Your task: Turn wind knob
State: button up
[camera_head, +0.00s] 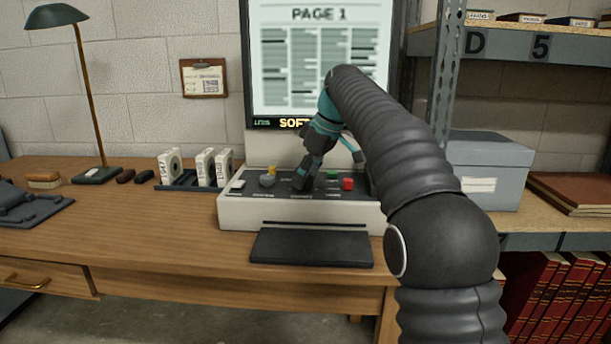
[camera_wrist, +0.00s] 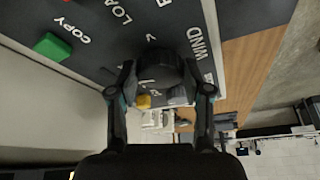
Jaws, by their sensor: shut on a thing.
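The wind knob (camera_wrist: 155,68) is a dark round knob on the dark control panel, beside the white word WIND in the wrist view. My gripper (camera_wrist: 160,84) is shut on it, with one finger on each side. In the head view my gripper (camera_head: 304,180) reaches down onto the middle of the reader's panel (camera_head: 245,210), and its fingers hide the knob there. The reader's screen (camera_head: 322,60) shows blurred text columns headed PAGE 1. A line below it begins with SOF and is partly covered by my arm.
Near my gripper on the panel are a grey knob (camera_head: 267,181), a yellow button (camera_head: 271,170), a green button (camera_head: 333,174) and a red button (camera_head: 348,184). White film boxes (camera_head: 205,166) stand left. A grey box (camera_head: 487,172) stands right.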

jog(key=shift+w+n+g, duration=0.1)
jog(key=shift+n+g, duration=0.4)
jog(key=shift+n, duration=0.8)
jog(key=o, duration=1.2)
jog(key=shift+c, duration=0.2)
